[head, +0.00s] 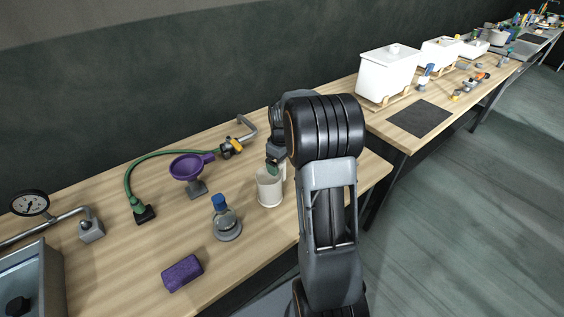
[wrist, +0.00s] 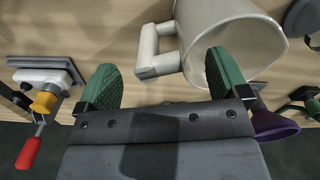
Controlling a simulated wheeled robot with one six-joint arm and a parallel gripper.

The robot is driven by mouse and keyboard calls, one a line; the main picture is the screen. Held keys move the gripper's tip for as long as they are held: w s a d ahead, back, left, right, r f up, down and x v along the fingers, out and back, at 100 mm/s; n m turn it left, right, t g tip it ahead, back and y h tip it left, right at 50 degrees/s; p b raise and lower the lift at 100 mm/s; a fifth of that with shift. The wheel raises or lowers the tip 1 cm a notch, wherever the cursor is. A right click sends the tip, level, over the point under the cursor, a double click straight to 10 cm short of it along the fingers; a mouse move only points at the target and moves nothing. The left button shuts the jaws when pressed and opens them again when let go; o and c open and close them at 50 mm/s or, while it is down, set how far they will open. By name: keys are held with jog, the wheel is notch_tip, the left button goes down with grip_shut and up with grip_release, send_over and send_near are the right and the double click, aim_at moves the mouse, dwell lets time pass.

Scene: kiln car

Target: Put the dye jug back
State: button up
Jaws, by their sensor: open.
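The dye jug is likely the white jug (head: 269,188), standing upright on the wooden bench just below my gripper in the head view. My gripper (head: 273,167) is partly hidden by my own arm there. In the wrist view the jug (wrist: 240,45) fills the upper right, with its handle at its left side. My gripper's green fingers (wrist: 162,62) are apart, and the handle shows between them. The right finger overlaps the jug's mouth; I cannot tell whether it touches the wall. The jug's contents are not visible.
A green hose (head: 150,157) lies behind. White lidded bins (head: 388,76) and a dark mat (head: 418,118) are on the right bench.

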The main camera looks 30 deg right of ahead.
jog(key=shift+r+p, duration=1.2)
jog(key=shift+r, duration=0.65)
notch_tip(320, 180, up, 14)
jog(key=shift+f, duration=0.15)
jog(key=s+a+f+m+t, duration=0.2)
jog(key=s+a, duration=0.5)
jog(key=s, duration=0.2)
jog(key=s+a+f+m+t, duration=0.2)
jog(key=s+a, duration=0.6)
jog(key=s, duration=0.1)
jog(key=shift+a, duration=0.3)
